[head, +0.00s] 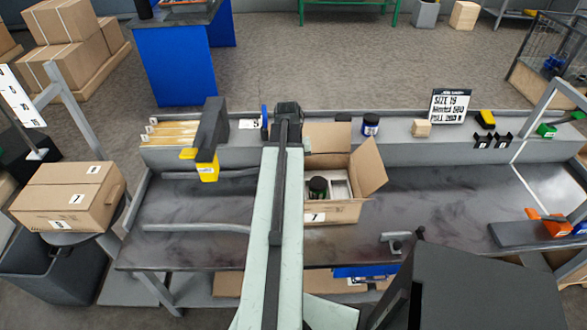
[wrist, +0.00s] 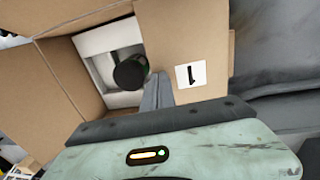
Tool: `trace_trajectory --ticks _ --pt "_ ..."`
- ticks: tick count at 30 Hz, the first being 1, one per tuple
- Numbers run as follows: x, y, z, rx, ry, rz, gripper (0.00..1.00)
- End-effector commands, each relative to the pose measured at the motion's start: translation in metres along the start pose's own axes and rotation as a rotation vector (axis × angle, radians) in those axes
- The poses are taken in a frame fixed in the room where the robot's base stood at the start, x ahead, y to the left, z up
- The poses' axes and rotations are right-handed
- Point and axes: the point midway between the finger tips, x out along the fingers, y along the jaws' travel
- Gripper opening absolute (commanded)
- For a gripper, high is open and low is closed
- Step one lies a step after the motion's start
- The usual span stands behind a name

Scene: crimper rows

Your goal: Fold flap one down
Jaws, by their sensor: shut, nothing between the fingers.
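An open cardboard box (head: 333,212) stands on the workbench with a label 7 on its front. Its back flap (head: 326,137) and right flap (head: 369,165) stand open. Inside are a white insert (wrist: 97,45) and a dark round-topped item (wrist: 131,73). Flap one (wrist: 210,50), marked with a white label 1, shows in the wrist view to the right of the opening. My gripper (wrist: 158,92) is shut and empty, its tips beside the flap's label and close to the dark item. I cannot tell whether it touches the flap. My arm hides the box's left side in the head view.
A yellow-and-grey tool (head: 207,165) stands left on the workbench (head: 420,205). A blue jar (head: 370,125), a small wooden block (head: 421,128) and a sign (head: 450,106) line the back ledge. A grey clamp-like piece (head: 395,242) sits at the front edge. The bench right of the box is mostly clear.

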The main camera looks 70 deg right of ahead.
Motion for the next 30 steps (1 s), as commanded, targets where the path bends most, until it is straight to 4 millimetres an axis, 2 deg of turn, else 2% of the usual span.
trace_trajectory --ticks 3,10,25,30 --pt "0.0083 0.0007 -0.0002 -0.001 0.001 -0.012 0.0" --pt "0.0131 0.0024 -0.0001 -0.001 0.001 -0.011 0.0" --pt "0.0134 0.0029 0.0004 -0.002 -0.001 -0.01 0.0" --pt "0.007 0.0036 0.0005 -0.002 -0.001 -0.009 0.0"
